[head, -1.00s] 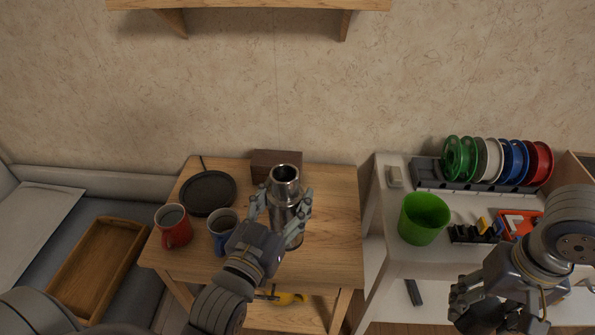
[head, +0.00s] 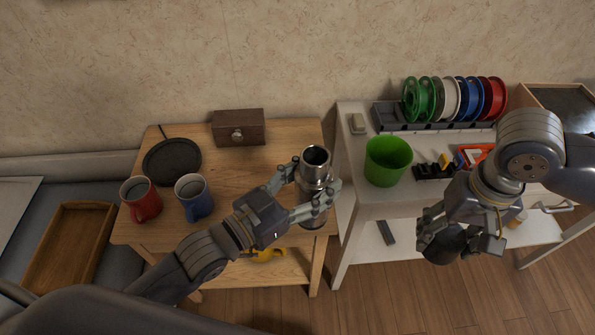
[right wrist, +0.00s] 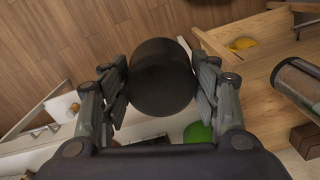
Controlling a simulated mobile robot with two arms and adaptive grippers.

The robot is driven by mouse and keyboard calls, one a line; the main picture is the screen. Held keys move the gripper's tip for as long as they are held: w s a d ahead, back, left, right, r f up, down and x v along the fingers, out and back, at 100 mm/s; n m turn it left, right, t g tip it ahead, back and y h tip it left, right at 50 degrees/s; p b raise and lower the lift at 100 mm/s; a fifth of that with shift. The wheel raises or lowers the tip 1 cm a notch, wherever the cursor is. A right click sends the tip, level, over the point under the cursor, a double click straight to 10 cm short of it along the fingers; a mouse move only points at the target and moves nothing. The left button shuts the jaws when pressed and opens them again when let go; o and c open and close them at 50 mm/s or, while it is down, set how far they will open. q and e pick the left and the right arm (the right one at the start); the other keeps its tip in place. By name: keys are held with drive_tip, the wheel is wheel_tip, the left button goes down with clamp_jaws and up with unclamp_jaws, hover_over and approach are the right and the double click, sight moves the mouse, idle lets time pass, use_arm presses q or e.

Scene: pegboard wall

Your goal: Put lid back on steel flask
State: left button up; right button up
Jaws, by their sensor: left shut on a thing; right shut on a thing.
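The steel flask (head: 315,166) is upright with its mouth open at the top, at the right edge of the wooden table in the head view. My left gripper (head: 312,188) is shut around its body. Part of the flask (right wrist: 303,85) shows at the right edge of the right wrist view. My right gripper (head: 460,243) is shut on the dark lid (head: 442,246), in front of the white shelf and right of the flask, apart from it. In the right wrist view the black lid (right wrist: 162,78) sits between both fingers.
The wooden table (head: 235,175) holds a red mug (head: 140,200), a blue mug (head: 193,198), a black round pad (head: 172,161) and a brown box (head: 239,128). The white shelf (head: 350,203) holds a green cup (head: 387,163) and several spools (head: 455,98). Floor is open below my right gripper.

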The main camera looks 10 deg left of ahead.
idle(0.4)
drive_tip(key=w+a+r, duration=0.5)
drive_tip(key=w+a, duration=0.1)
drive_tip(key=a, duration=0.1)
wheel_tip(320, 180, up, 10)
drive_tip(key=n, duration=0.2)
hover_over(319, 156)
drive_tip(key=shift+a+r, duration=0.1)
drive_tip(key=shift+r, duration=0.1)
drive_tip(key=shift+f, duration=0.1)
drive_tip(key=shift+f, duration=1.95)
drive_tip(key=shift+s, duration=0.1)
